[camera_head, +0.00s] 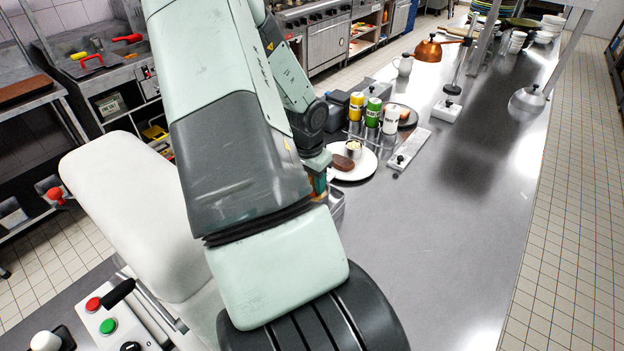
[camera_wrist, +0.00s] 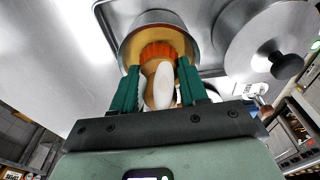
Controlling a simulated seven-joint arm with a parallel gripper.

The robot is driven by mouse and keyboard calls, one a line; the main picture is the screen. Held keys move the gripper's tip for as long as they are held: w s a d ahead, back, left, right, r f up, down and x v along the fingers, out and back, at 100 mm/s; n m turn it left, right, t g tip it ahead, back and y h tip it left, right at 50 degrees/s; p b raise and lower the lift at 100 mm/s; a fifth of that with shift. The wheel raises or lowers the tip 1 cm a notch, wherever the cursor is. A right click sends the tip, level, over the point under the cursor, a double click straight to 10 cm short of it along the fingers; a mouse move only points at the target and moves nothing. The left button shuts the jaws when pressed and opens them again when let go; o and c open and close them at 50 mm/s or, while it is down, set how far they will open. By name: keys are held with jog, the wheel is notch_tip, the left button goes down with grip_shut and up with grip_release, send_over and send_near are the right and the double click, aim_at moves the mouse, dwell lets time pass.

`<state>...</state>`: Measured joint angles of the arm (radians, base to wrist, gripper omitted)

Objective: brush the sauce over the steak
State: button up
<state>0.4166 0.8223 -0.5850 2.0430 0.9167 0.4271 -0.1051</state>
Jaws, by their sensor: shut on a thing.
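In the wrist view my gripper (camera_wrist: 157,75) has its two green fingers closed on the tan handle of a brush (camera_wrist: 160,72). The brush's orange end (camera_wrist: 158,50) is inside a round metal pot (camera_wrist: 133,38) with a yellowish-brown interior; whether it touches sauce cannot be told. In the head view my gripper (camera_head: 318,162) is mostly hidden behind my arm, just left of a white plate (camera_head: 354,177). The brown steak (camera_head: 342,162) lies on that plate beside a small pale cup (camera_head: 353,148). The steak's top is too small to judge for sauce.
A round metal lid with a black knob (camera_wrist: 282,62) lies right of the pot on a metal tray (camera_wrist: 205,12). Yellow (camera_head: 356,106), green (camera_head: 373,111) and white (camera_head: 391,119) bottles stand behind the plate.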

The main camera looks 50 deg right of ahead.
dwell(0.3)
jog(key=shift+r, duration=3.45)
jog(key=w+a+r+n+t, duration=0.1)
jog(key=w+a+r+n, duration=1)
jog(key=w+a+r, duration=0.55)
jog(key=w+a+r+n+y, duration=0.15)
jog(key=a+r+n, duration=0.25)
jog(key=a+r, duration=0.45)
jog(key=a+f+n, duration=0.1)
jog(key=a, duration=0.2)
jog(key=a+n, duration=0.1)
jog(key=a, duration=0.2)
jog(key=a+f+n, duration=0.1)
jog(key=a, duration=0.3)
jog(key=shift+w+a+f, duration=0.1)
jog(key=shift+w+f, duration=0.05)
jog(key=shift+f, duration=0.2)
